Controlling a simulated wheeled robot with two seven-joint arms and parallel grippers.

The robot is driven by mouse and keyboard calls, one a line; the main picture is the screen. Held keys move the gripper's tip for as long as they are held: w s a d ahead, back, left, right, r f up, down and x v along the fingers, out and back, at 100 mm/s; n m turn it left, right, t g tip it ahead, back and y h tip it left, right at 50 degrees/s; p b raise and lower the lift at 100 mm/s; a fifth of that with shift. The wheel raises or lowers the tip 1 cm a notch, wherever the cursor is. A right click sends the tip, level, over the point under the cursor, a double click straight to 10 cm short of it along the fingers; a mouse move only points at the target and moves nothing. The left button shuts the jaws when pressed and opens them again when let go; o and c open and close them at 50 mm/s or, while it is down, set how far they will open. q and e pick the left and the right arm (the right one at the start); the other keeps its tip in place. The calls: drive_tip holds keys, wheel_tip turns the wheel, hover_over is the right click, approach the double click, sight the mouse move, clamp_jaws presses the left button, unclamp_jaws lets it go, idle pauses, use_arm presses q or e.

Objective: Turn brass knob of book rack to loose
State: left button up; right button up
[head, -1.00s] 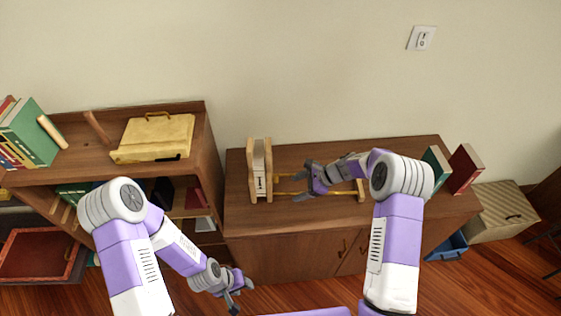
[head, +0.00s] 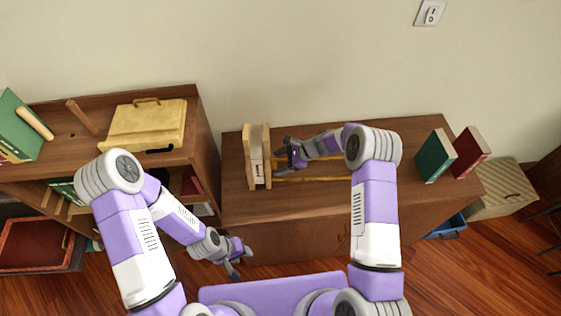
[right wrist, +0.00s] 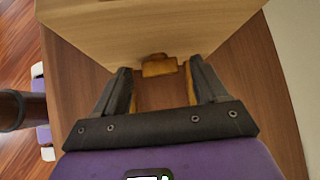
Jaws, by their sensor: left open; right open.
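The book rack (head: 249,172) stands on the low cabinet, with upright wooden ends close together at its left and brass rails (head: 322,179) running right. In the right wrist view, a wooden end panel (right wrist: 150,28) fills the top. A small brass piece, seemingly the knob (right wrist: 159,67), sits at its lower edge. My right gripper (head: 284,154) is open over the rails, facing the panel. In the right wrist view its fingertips (right wrist: 159,68) lie either side of the knob, apart from it. My left gripper (head: 240,266) is open and empty, low in front of the cabinet.
The low cabinet top (head: 385,140) is clear behind the rack. A green book (head: 435,156) and a red book (head: 472,152) stand at its right end. A taller shelf (head: 208,150) with a yellow case (head: 145,125) borders the left.

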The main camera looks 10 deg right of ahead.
drive_tip(key=shift+c, duration=0.4)
drive_tip(key=c, duration=1)
drive_tip(key=shift+s+f+t+b, duration=0.15)
drive_tip(key=shift+t+b, duration=0.25)
drive_tip(key=shift+b, duration=0.75)
drive_tip(key=n+t+b, duration=0.1)
drive_tip(key=b, duration=0.6)
drive_tip(key=n+t+b, duration=0.1)
drive_tip(key=t+b, duration=0.1)
drive_tip(key=b, duration=0.5)
drive_tip(key=s+n+t+b, duration=0.1)
drive_tip(key=b, duration=0.7)
drive_tip(key=shift+f, duration=0.4)
drive_tip(key=shift+a+r+t+b, duration=0.15)
drive_tip(key=shift+t+b, duration=0.25)
drive_tip(key=shift+b, duration=0.35)
drive_tip(key=o, duration=1.1)
drive_tip(key=shift+r, duration=0.1)
